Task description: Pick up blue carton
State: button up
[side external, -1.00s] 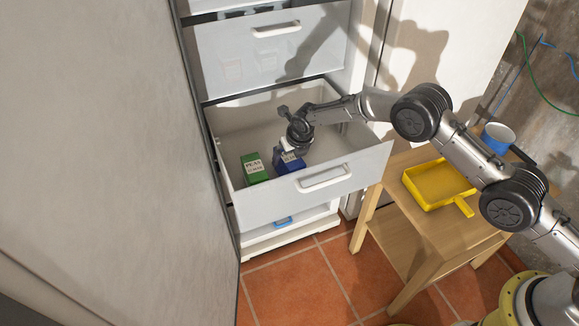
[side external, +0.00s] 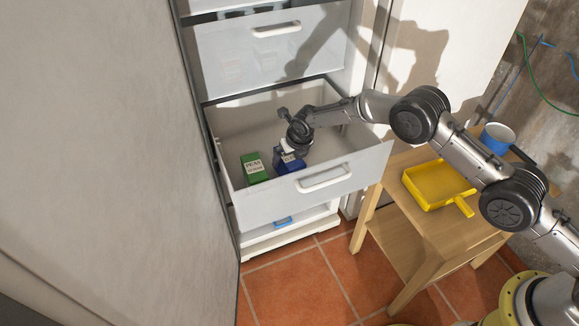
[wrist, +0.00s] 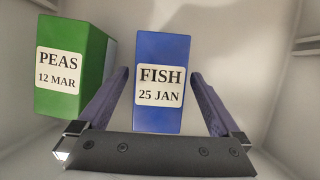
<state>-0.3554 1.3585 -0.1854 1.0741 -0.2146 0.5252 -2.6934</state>
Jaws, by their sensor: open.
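The blue carton (wrist: 161,52) carries a white label reading FISH 25 JAN. It stands in the open drawer, and in the side external view the blue carton (side external: 291,165) is partly hidden by my gripper. My gripper (wrist: 162,82) is open, with one finger on each side of the blue carton. A small gap shows between the carton and each finger in the wrist view. In the side external view my gripper (side external: 297,151) reaches down into the drawer.
A green carton (wrist: 75,68) labelled PEAS 12 MAR stands just left of the blue one, close to my left finger. The drawer's front wall (side external: 345,180) and side walls surround both cartons. A yellow tray (side external: 430,187) and a blue pot (side external: 497,138) are on the wooden table.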

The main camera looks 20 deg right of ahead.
jog(key=shift+c, duration=0.2)
grip_shut()
jog(key=shift+r, duration=0.1)
